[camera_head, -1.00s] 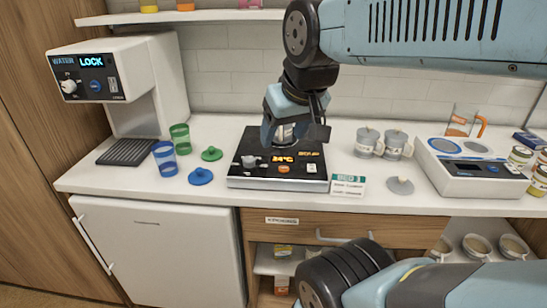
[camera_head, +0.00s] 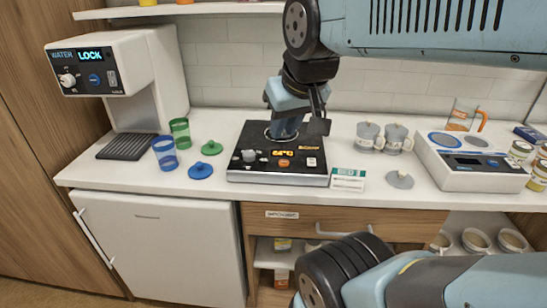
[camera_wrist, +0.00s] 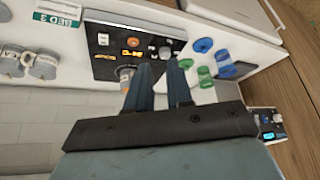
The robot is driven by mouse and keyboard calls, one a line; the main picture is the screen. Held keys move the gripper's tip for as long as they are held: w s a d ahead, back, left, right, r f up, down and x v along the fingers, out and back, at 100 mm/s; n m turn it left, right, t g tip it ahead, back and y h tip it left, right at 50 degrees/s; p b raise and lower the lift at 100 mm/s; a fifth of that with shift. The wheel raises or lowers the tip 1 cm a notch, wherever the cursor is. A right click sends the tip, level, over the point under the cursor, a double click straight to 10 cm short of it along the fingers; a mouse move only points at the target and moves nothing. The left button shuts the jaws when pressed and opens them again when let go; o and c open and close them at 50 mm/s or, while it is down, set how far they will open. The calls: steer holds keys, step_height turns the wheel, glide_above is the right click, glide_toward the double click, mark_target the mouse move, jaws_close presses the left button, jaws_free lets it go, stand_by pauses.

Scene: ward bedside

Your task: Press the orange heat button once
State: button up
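The orange heat button (camera_head: 284,163) is a small round orange button on the front panel of the black warmer (camera_head: 240,178). It sits just below the lit orange display (camera_head: 283,154), and also shows in the wrist view (camera_wrist: 137,43). My gripper (camera_head: 284,136) points down over the back of the warmer, behind the button and apart from it. In the wrist view my two dark blue fingers (camera_wrist: 160,66) stand apart with a narrow gap and nothing between them. The fingers partly hide the round well.
A grey knob (camera_head: 249,156) is left of the button and a pale switch (camera_head: 312,162) right. A green-and-white BED 3 card (camera_head: 348,178) stands at the front right.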

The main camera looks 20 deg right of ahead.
jaws_close()
stand_by(1.1)
